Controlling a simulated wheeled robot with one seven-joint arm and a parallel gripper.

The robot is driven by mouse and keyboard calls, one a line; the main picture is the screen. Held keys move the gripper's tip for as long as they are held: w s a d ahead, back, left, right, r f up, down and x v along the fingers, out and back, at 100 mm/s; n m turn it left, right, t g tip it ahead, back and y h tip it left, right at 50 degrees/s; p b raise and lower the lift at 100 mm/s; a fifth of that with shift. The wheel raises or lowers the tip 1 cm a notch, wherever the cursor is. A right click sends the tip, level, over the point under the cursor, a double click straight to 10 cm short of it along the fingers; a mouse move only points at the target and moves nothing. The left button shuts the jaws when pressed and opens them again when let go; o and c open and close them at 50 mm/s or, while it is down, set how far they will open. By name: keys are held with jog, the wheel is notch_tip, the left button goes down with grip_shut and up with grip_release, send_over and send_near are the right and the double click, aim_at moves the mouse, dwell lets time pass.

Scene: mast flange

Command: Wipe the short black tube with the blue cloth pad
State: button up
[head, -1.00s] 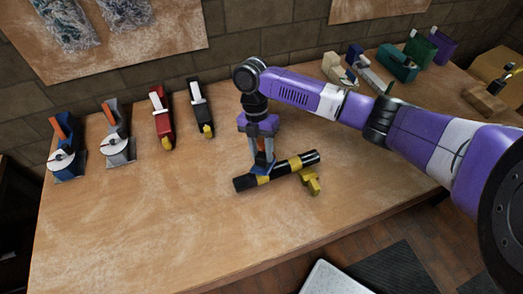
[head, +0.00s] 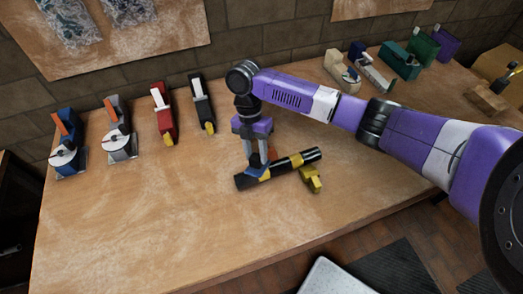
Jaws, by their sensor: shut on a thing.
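My gripper (head: 257,168) points down over the left half of the tube, shut on the blue cloth pad (head: 256,174). The pad is at the tube's upper side, just left of a yellow band, and seems to touch it. The fingers hide part of the pad and of the tube behind them.
A yellow object (head: 312,180) lies at the tube's right front side. Tape dispensers (head: 66,150) and red (head: 165,112) and black (head: 203,104) tools line the back left. Several tools, including a teal one (head: 400,60), stand at the back right. The table's front left is clear.

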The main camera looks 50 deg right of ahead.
jog(key=shift+w+a+p, duration=0.1)
jog(key=shift+w+a, duration=0.4)
jog(key=shift+a, duration=0.3)
jog(key=shift+w+a+p, duration=0.1)
jog(key=shift+w+a, duration=0.35)
jog(key=shift+a, duration=0.4)
jog(key=shift+w+a+p, duration=0.1)
jog(key=shift+w+a, duration=0.4)
jog(key=shift+a, duration=0.3)
jog(key=shift+f, duration=0.1)
jog(key=shift+s+d+p, duration=0.15)
jog(key=shift+s+d, duration=0.35)
jog(key=shift+d, duration=0.3)
jog(key=shift+s+d+p, duration=0.15)
jog(key=shift+s+d, duration=0.3)
jog(key=shift+d, duration=0.35)
jog(key=shift+s+d, duration=0.6)
jog(key=shift+d, duration=0.35)
jog(key=shift+s+d, duration=0.6)
jog(key=shift+d, duration=0.3)
jog(key=shift+p+v, duration=1.45)
jog(key=shift+v, duration=1.6)
jog(key=shift+w, duration=0.1)
